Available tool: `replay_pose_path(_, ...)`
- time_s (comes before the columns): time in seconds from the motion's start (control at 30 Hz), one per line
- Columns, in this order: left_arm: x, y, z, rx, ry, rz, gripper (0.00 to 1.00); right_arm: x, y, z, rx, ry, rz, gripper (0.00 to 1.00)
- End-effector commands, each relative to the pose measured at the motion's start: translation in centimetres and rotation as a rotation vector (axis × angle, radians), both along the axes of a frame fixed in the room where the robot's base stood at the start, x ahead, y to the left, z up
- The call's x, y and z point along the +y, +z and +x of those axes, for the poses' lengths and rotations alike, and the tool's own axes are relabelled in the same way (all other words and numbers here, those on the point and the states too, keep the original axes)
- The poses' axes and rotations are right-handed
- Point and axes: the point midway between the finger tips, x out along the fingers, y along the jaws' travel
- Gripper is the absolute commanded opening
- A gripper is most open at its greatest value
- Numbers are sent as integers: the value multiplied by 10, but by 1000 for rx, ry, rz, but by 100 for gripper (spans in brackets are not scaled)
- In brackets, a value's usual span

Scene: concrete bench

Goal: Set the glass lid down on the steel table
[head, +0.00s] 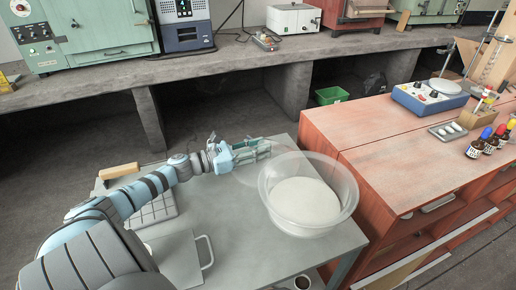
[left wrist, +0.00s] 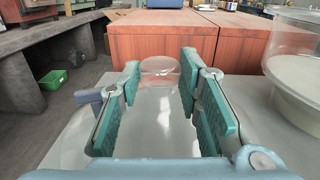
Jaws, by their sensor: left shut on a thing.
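The grey steel table (head: 235,245) is in the lower middle of the head view. The glass lid is clear and hard to make out. In the left wrist view its rounded clear part (left wrist: 160,67) shows between my fingertips, and in the head view its faint outline shows near the bowl's left side. My left gripper (head: 262,149) reaches in from the left above the table's far part, its teal fingers (left wrist: 160,85) closed on the lid. I cannot tell whether the lid touches the table. My right gripper is not in view.
A clear bowl of white material (head: 308,200) stands on the table's right, close to the gripper. A grey gridded tray (head: 152,212) and a flat plate (head: 180,258) lie left. A red wooden cabinet (head: 400,160) adjoins on the right. The front middle is clear.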

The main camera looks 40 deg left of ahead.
Motion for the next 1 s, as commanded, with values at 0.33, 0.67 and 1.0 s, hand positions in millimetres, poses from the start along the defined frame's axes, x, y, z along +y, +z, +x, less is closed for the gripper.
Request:
replay_pose_path(0.33, 0, 0, 0, 0, 0, 0, 52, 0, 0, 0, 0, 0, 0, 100)
replay_pose_path(0.67, 9, 2, -19, 5, -1, 1, 52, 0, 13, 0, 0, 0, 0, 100)
replay_pose_path(1.0, 42, 5, -87, 3, 3, 0, 52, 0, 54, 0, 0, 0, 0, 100)
